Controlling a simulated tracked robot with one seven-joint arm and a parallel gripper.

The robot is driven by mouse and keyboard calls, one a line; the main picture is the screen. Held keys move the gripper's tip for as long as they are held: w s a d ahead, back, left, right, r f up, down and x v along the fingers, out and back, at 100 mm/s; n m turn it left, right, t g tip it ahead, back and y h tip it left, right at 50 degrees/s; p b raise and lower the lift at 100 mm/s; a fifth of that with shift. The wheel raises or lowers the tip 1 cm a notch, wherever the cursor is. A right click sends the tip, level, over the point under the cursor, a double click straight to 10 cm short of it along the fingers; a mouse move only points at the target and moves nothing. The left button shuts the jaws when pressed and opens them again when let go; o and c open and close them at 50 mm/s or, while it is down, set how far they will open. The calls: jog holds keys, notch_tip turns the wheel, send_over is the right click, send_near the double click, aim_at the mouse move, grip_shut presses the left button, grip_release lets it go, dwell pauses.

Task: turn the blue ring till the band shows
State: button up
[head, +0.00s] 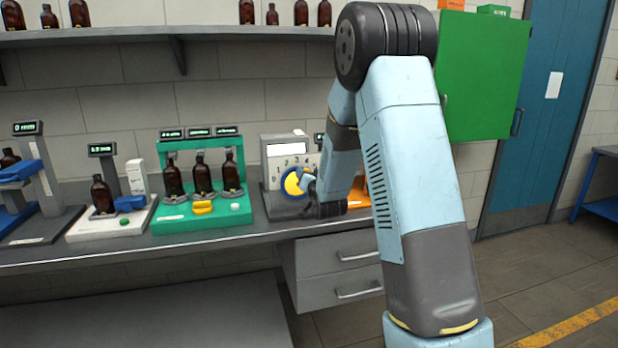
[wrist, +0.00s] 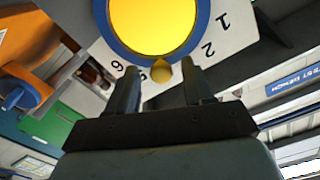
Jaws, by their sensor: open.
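The blue ring (head: 284,187) surrounds a yellow disc (head: 293,183) on the front of a grey device with a white numbered face. In the wrist view the blue ring (wrist: 101,22) and yellow disc (wrist: 153,22) fill the top middle. A small yellow knob (wrist: 161,71) sticks out at the ring's lower edge. My gripper (wrist: 160,84) is open, its two fingers either side of and just below the knob. I cannot tell whether they touch anything. I cannot make out a separate band. In the head view my arm covers part of the device's right side.
A green stand (head: 200,222) with several amber bottles is left of the device. A white scale (head: 108,224) with a bottle stands further left. An orange object (head: 358,193) is partly behind my arm. A shelf of bottles (head: 150,35) runs above.

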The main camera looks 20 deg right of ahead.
jog(key=s, duration=1.3)
jog(key=shift+s, duration=0.4)
jog(key=s+a+r+n+g, duration=0.1)
jog(key=s+r+g, duration=0.4)
jog(key=s, duration=1.1)
jog(key=s+a+r+n+g, duration=0.1)
jog(key=s+r+n+g, duration=0.3)
jog(key=s, duration=1.3)
jog(key=r+g, duration=0.1)
jog(key=g, duration=0.2)
jog(key=shift+s+r, duration=0.2)
jog(key=shift+s, duration=0.05)
